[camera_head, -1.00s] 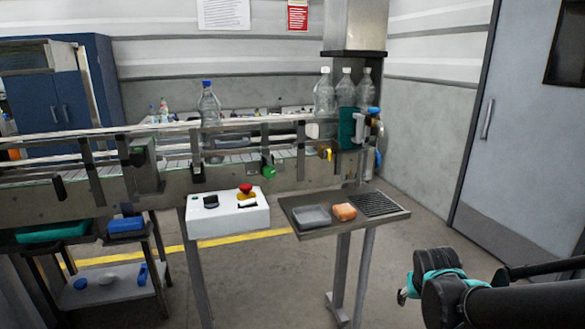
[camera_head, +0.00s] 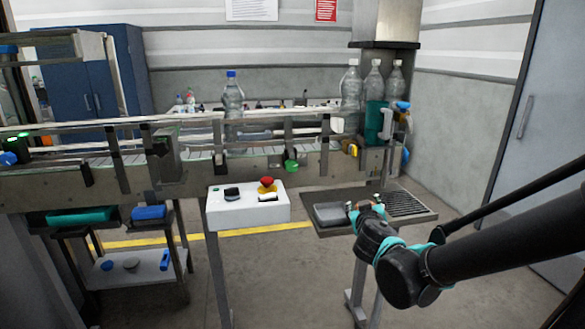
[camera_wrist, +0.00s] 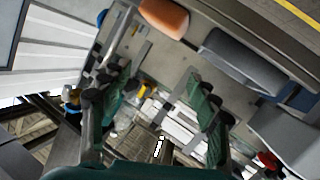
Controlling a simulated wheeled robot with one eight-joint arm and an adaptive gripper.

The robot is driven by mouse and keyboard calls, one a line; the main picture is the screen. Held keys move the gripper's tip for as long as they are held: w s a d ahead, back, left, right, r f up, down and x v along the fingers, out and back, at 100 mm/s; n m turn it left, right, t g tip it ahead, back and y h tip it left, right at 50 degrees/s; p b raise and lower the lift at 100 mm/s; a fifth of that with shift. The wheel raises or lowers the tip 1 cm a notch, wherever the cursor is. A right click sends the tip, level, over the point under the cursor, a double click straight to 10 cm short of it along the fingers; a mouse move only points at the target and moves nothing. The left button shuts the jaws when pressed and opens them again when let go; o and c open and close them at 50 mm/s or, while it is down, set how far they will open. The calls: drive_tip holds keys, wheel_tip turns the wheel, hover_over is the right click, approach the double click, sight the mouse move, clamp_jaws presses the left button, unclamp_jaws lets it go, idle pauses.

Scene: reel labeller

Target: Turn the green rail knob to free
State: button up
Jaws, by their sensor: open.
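The green rail knob (camera_head: 291,165) sits on the front of the conveyor rail in the head view, above and right of the white control box. I cannot make out its pointer or setting. My gripper (camera_head: 366,208) is in front of the small side shelf, lower and to the right of the knob, apart from it. In the wrist view my gripper (camera_wrist: 160,96) shows two dark green fingers spread apart with nothing between them. I cannot pick out the green knob for sure in that view.
The white control box (camera_head: 236,206) with a red button (camera_head: 267,183) stands below the knob. The side shelf (camera_head: 424,215) holds a grey tray (camera_head: 331,214); an orange block (camera_wrist: 165,17) shows in the wrist view. A yellow knob (camera_head: 352,150) is right of the green one. Bottles (camera_head: 350,88) stand behind.

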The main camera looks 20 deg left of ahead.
drive_tip(key=s+a+r+n+y, duration=0.2)
drive_tip(key=s+a+y, duration=0.1)
drive_tip(key=a, duration=0.5)
drive_tip(key=s+a+r+n+y, duration=0.3)
drive_tip(key=a, duration=0.5)
approach(292, 167)
drive_tip(key=shift+y, duration=0.4)
drive_tip(key=x, duration=1)
drive_tip(key=shift+w+d+f, duration=0.1)
drive_tip(key=shift+w+f, duration=0.05)
drive_tip(key=shift+w, duration=0.05)
drive_tip(key=shift+c, duration=0.3)
drive_tip(key=c, duration=1.1)
